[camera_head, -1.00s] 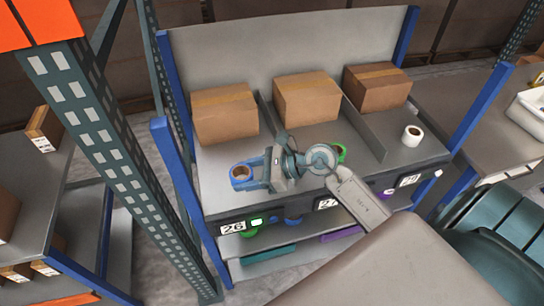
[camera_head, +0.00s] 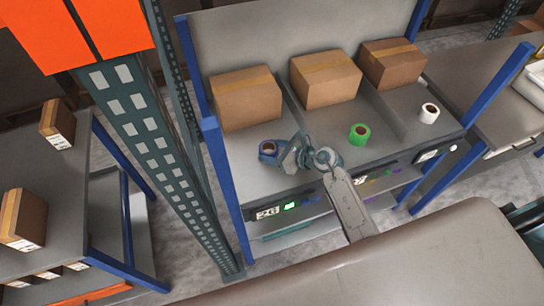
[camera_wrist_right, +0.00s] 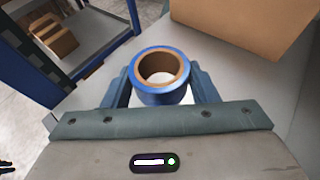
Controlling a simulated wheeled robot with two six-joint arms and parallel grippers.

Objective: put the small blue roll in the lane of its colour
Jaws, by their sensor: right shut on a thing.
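The small blue roll (camera_head: 268,149), with a brown core, is over the left lane of the upper deck, in front of that lane's carton. My right gripper (camera_head: 273,153) is shut on it from the right side. In the right wrist view the blue roll (camera_wrist_right: 160,78) sits upright between the two fingers, its open core facing up. I cannot tell whether it touches the deck. A green roll (camera_head: 359,134) stands in the middle lane and a white roll (camera_head: 429,113) in the right lane. My left gripper is not in view.
Brown cartons stand at the back of the left lane (camera_head: 246,98), middle lane (camera_head: 326,79) and right lane (camera_head: 393,63). Low dividers separate the lanes. Blue posts and a perforated rack upright (camera_head: 170,130) stand at the left. A lower shelf is partly hidden by my arm.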

